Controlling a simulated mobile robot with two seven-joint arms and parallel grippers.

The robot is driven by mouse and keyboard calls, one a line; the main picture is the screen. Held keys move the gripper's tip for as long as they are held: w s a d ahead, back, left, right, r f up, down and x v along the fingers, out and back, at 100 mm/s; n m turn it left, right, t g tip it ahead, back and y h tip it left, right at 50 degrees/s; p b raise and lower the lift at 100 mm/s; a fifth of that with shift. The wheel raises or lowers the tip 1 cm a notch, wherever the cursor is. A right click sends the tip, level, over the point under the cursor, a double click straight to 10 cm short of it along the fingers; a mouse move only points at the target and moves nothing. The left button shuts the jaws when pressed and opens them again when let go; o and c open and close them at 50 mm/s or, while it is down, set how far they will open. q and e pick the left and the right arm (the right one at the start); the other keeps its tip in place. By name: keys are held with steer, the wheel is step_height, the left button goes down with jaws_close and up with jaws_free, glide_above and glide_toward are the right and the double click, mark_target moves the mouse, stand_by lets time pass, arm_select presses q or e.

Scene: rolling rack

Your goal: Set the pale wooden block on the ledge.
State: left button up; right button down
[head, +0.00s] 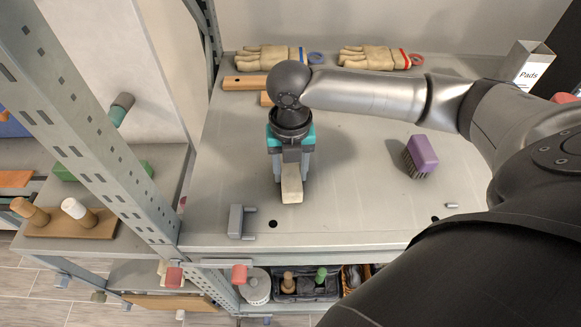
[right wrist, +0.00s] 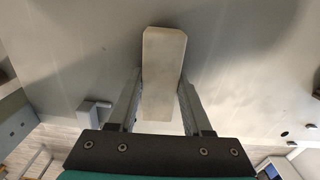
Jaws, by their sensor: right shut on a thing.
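The pale wooden block (head: 291,188) is between the fingers of my right gripper (head: 291,172), which is shut on it. The block's near end sticks out past the fingers toward the front of the grey metal shelf. In the right wrist view the block (right wrist: 164,60) sits lengthwise between both fingers of the gripper (right wrist: 162,88), and its far end reaches beyond the tips. I cannot tell whether it touches the shelf top. The grey shelf top (head: 350,215) has a raised front edge; I cannot tell which part is the ledge. My left gripper is not in view.
A purple brush (head: 422,153) stands to the right, and a grey bracket (head: 237,222) is at front left. Gloves (head: 372,57) and a wooden piece (head: 244,83) lie at the back. A perforated upright (head: 85,120) stands left.

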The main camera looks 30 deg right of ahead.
mark_target(290, 170)
steer(key=shift+c, duration=1.7)
jaws_free()
steer(key=shift+f+b, duration=0.2)
steer(key=shift+b, duration=0.45)
step_height(290, 170, up, 16)
steer(key=p, duration=0.1)
steer(key=shift+f+p, duration=0.2)
steer(key=shift+p, duration=0.2)
